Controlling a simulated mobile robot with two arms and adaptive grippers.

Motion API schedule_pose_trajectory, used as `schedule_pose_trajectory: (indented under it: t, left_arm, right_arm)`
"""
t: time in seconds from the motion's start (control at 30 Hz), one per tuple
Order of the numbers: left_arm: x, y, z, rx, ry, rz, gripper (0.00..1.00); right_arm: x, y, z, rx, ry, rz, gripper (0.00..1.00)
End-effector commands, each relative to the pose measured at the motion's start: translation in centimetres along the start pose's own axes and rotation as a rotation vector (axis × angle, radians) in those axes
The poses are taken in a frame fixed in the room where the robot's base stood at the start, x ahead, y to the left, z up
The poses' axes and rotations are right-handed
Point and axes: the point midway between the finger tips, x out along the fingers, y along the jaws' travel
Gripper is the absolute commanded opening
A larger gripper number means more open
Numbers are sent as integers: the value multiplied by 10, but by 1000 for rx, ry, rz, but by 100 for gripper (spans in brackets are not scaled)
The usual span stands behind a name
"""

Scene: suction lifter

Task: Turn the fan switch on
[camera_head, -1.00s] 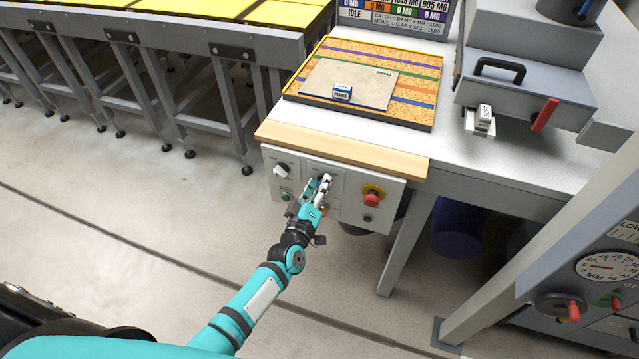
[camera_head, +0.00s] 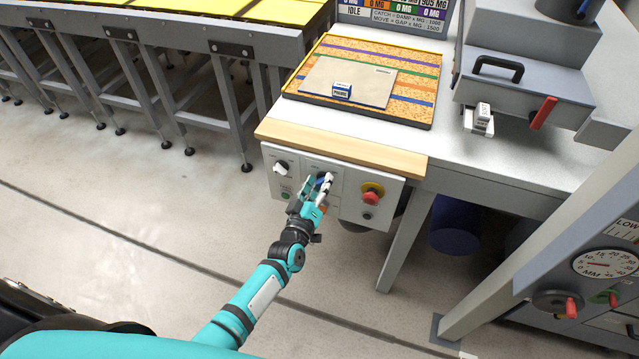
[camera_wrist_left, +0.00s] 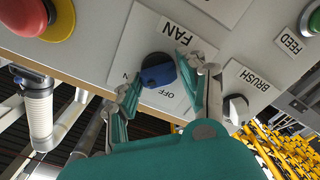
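The fan switch is a blue rotary knob (camera_wrist_left: 158,72) on a white plate (camera_wrist_left: 150,30) labelled FAN, with ON and OFF marks, upside down in the left wrist view. In the head view the knob (camera_head: 320,181) shows as a bit of blue on the front control panel (camera_head: 345,208). My left gripper (camera_head: 317,185) is at the panel with its fingers apart. In the left wrist view the gripper (camera_wrist_left: 160,63) has one finger on each side of the knob. I cannot tell whether either finger touches it. My right gripper is not in view.
A white BRUSH knob (camera_wrist_left: 237,108) sits beside the fan plate. A red emergency button (camera_head: 372,194) on yellow is on the panel's right side. A green button (camera_head: 286,195) is at its lower left. The wooden table edge (camera_head: 340,148) overhangs the panel.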

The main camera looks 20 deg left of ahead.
Motion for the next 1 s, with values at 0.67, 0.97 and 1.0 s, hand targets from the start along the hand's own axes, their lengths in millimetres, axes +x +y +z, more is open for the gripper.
schedule_pose_trajectory:
  t: [0.67, 0.97, 1.0]
  left_arm:
    - [-41, -1, 1, -3, -1, -1, 60]
    - [-101, 0, 0, -1, -1, -1, 60]
    - [-106, 0, 0, 0, -1, 0, 60]
  right_arm:
    - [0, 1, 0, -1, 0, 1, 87]
    - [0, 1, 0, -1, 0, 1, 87]
    - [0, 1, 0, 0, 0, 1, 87]
